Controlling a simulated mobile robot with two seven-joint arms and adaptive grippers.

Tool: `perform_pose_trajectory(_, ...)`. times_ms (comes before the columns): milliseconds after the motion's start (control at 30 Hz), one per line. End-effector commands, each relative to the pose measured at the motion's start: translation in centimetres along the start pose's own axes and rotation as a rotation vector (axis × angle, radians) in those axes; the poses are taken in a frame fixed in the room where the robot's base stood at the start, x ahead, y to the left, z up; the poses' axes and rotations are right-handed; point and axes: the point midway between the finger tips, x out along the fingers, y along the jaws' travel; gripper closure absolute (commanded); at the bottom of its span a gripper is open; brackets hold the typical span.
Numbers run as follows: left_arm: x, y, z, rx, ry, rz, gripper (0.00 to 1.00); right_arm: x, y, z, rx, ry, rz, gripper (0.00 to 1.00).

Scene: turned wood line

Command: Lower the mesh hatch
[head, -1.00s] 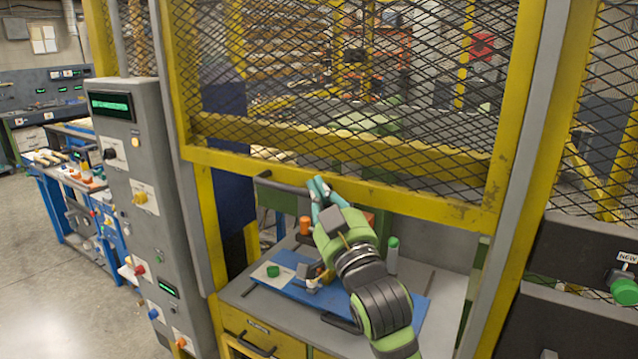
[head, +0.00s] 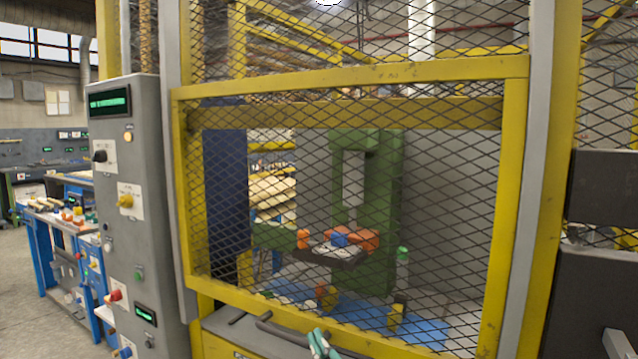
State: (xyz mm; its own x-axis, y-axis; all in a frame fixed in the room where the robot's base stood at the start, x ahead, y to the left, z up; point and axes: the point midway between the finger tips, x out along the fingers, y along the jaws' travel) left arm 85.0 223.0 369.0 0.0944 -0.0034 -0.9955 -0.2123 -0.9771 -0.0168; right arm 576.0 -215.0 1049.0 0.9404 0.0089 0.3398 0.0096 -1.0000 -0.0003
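The mesh hatch (head: 350,76), a yellow frame filled with dark diamond mesh, stands in the middle of the head view. It covers the opening of the cell, and its lower edge is down near the front of the work surface. A dark bar handle (head: 276,328) runs along its lower edge. The teal fingers of my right gripper (head: 318,343) are at the right part of this handle and look closed around it. The rest of that gripper is cut off by the bottom edge of the picture. My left gripper is not in view.
A grey control cabinet (head: 140,215) with knobs and green displays stands close on the left. Behind the mesh are a green machine (head: 378,215) and a blue plate (head: 365,312). A dark panel (head: 603,190) is at the right.

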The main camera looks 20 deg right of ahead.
Motion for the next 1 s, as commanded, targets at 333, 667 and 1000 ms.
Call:
perform_pose_trajectory(333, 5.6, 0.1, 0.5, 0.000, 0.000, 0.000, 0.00, -3.1, 0.1, 8.7, 0.000, -0.006, 0.001, 1.00)
perform_pose_trajectory(667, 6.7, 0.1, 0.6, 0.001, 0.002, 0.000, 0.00, -3.8, 0.0, 10.6, 0.000, -0.002, 0.001, 1.00)
perform_pose_trajectory(1000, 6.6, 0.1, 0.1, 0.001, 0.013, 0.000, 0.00, -3.8, 0.0, 10.8, 0.000, -0.010, 0.000, 1.00)
